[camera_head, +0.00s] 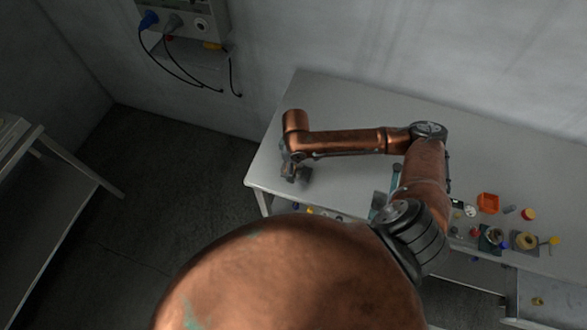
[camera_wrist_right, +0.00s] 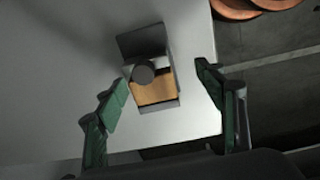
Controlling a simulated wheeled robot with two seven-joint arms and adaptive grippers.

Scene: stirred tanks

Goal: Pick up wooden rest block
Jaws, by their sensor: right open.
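The wooden rest block (camera_wrist_right: 158,93) shows in the right wrist view as a tan piece, partly covered by a dark round-ended part and framed by a grey bracket-like piece (camera_wrist_right: 143,40). I cannot tell how these parts join. My right gripper (camera_wrist_right: 160,80) is open, with one green finger to the left of the block and the other to its right, both apart from it. In the head view my right gripper (camera_head: 294,173) is over the left end of the table, and the block cannot be made out there. My left gripper is not in view.
The grey table (camera_head: 330,95) is bare at its left end and back. Its right part holds an orange tray (camera_head: 487,203), a ring-shaped piece (camera_head: 526,241) and several small parts. A wall box (camera_head: 185,22) with hanging cables is at upper left. A shelf (camera_head: 40,190) stands left.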

